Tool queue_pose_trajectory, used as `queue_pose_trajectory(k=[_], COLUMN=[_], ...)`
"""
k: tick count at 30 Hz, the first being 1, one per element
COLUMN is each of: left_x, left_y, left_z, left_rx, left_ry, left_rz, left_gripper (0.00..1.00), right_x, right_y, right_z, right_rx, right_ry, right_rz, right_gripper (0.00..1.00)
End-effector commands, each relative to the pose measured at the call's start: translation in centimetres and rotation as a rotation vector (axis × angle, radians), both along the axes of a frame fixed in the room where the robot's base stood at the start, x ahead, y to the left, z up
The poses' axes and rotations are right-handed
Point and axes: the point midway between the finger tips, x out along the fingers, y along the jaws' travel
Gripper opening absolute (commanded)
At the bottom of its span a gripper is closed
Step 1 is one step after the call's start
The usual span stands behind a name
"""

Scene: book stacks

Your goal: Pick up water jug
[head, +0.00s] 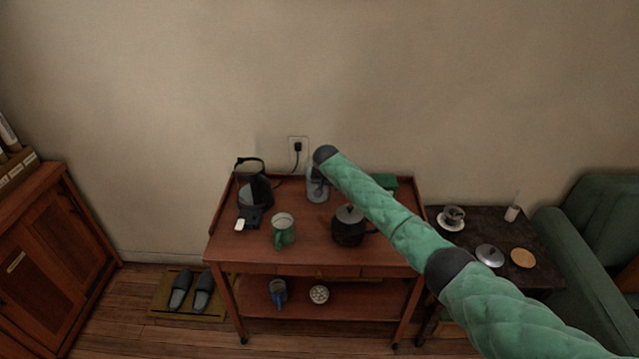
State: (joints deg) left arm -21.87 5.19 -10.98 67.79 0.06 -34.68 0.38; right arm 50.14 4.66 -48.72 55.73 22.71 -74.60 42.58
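A pale, glassy grey-blue vessel (317,190), which looks like the water jug, stands at the back middle of the red-brown cart top (310,248) in the head view. My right arm reaches in from the lower right, and its dark wrist end is above this vessel. My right gripper (318,172) is at the vessel's upper part, mostly hidden by the wrist. I cannot tell whether its fingers are open or closed around the vessel. My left gripper is not in view.
On the cart are a dark-handled kettle (254,188), a green mug (284,232) and a black teapot (348,228) close under my forearm. A wall socket with a plug (298,147) is behind. A dark side table (515,240) and green armchair (595,235) stand right.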

Motion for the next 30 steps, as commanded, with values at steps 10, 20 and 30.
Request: queue_pose_trajectory(k=[10,20,30], left_x=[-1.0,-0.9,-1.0], left_y=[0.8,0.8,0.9], left_z=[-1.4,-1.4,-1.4], left_rx=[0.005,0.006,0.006], left_ry=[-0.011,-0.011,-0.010], left_rz=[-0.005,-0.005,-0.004], left_gripper=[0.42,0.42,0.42], right_x=[0.8,0.8,0.8], right_y=[-0.2,-0.2,-0.2], right_z=[-2.2,-2.2,-2.2], right_rx=[-0.002,-0.001,-0.001], right_ry=[0.000,0.000,0.000], right_rz=[-0.001,0.000,0.000], right_gripper=[0.40,0.14,0.00])
